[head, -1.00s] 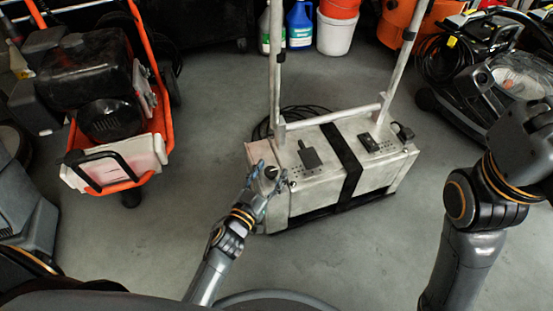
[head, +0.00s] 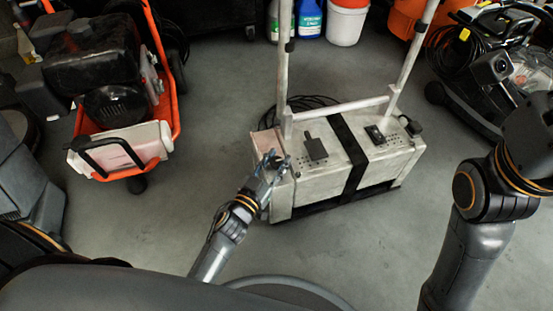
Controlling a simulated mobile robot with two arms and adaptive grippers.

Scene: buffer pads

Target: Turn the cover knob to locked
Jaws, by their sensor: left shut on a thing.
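The pale grey machine (head: 318,178) stands on the floor with a tall handle frame and a black strap over its top. A small dark knob (head: 272,157) sits at its front left corner, mostly hidden by my fingers. My left gripper (head: 271,166) reaches in from the lower left and is shut on the knob. I cannot read the knob's angle or any marking. My right arm shows at the right edge, but its gripper is out of the picture.
A dark lever (head: 315,149) and a black switch plate (head: 375,135) are on the machine's top. An orange-framed machine (head: 125,135) stands left, a dark grey one (head: 485,80) right. Bottles and a white bucket (head: 346,24) are behind. The floor between is clear.

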